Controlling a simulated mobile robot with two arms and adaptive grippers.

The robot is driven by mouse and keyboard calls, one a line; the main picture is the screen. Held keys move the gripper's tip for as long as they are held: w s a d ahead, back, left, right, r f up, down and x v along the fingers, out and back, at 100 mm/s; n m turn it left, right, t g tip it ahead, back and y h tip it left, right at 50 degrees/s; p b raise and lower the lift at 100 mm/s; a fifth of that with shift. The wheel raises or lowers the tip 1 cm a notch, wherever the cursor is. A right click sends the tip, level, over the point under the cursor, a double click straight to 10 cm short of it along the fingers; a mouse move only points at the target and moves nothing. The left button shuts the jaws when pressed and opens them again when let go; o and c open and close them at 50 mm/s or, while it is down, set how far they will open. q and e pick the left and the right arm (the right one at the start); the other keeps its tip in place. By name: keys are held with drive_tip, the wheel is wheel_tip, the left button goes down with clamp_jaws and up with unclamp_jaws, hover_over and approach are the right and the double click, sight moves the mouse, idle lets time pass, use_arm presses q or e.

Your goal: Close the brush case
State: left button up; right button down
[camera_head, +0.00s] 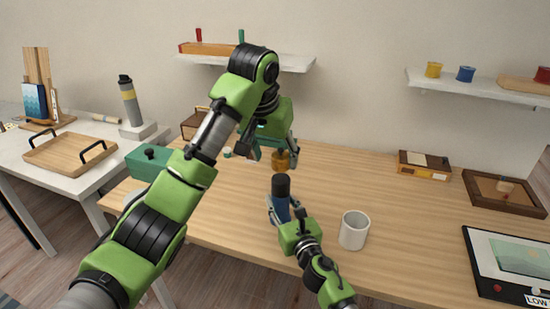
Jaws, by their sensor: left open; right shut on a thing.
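A dark blue cylinder (281,207) with a black top (281,186), which looks like the brush case, stands upright on the wooden desk. My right gripper (282,214) is shut around its lower body from the front. Whether the black top is fully seated cannot be told. My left gripper (272,150) is open above and behind the case, fingers pointing down. An amber-brown round thing (285,162) shows just beyond the black top, by the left fingers. I cannot tell whether the fingers touch it.
A white mug (354,230) stands close right of my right gripper. A small box (424,165), a wooden tray (485,203) and a screen panel (479,253) lie farther right. A green box (147,164) is left, partly behind my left arm. The desk's middle right is clear.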

drive_tip(key=c, duration=1.3)
unclamp_jaws()
drive_tip(key=v, duration=1.2)
drive_tip(key=shift+s+f, duration=0.1)
